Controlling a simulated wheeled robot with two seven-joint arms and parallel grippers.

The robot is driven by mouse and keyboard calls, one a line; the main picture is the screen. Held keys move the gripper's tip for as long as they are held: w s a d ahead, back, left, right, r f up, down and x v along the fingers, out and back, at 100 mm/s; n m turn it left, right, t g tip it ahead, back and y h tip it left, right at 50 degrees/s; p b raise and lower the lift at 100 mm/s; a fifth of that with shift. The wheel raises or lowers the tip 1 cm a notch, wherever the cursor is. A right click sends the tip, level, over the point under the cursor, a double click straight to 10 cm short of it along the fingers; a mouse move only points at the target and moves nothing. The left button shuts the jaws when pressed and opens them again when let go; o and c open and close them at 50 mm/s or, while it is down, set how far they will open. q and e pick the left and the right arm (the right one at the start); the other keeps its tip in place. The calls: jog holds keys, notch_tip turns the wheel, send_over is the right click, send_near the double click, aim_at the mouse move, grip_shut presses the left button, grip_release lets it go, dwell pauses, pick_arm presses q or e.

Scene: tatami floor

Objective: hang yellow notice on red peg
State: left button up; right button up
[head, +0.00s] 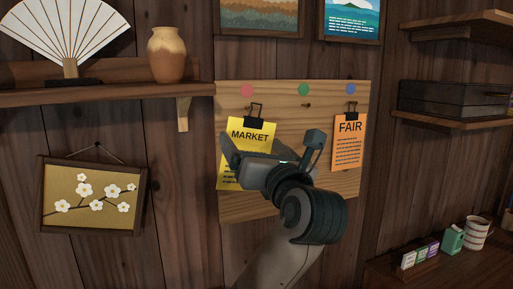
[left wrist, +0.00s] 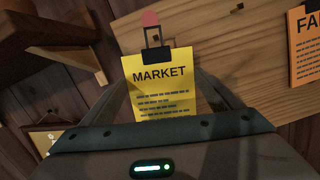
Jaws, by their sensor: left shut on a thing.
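The yellow notice (head: 249,135) reads MARKET and has a black clip (head: 254,121) with a wire loop at its top. It is in front of the wooden board (head: 288,206), just below the red dot (head: 247,90). My left gripper (head: 268,155) is shut on the notice and covers part of its lower half. In the left wrist view the notice (left wrist: 160,88) stands between the fingers, its loop (left wrist: 153,37) just under the red dot (left wrist: 150,18). The red peg itself is not distinct; I cannot tell whether the loop is around it. My right gripper is out of view.
An orange FAIR notice (head: 348,146) hangs under the blue dot (head: 350,89). A bare peg (head: 307,105) sits below the green dot (head: 303,89). A shelf (head: 110,95) with a fan and a vase juts out at left. A framed flower picture (head: 88,198) hangs below it.

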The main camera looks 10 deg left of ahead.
aim_at(249, 144)
pick_arm(q)
jog(key=shift+f+b+x, duration=0.2)
jog(key=shift+x, duration=0.6)
jog(key=shift+f+b+x, duration=0.15)
jog(key=shift+f+x, duration=0.05)
jog(key=shift+x, duration=0.65)
jog(key=shift+w+a+f, duration=0.25)
jog(key=shift+w+a, duration=0.2)
jog(key=shift+w, duration=0.05)
jog(key=o, duration=0.9)
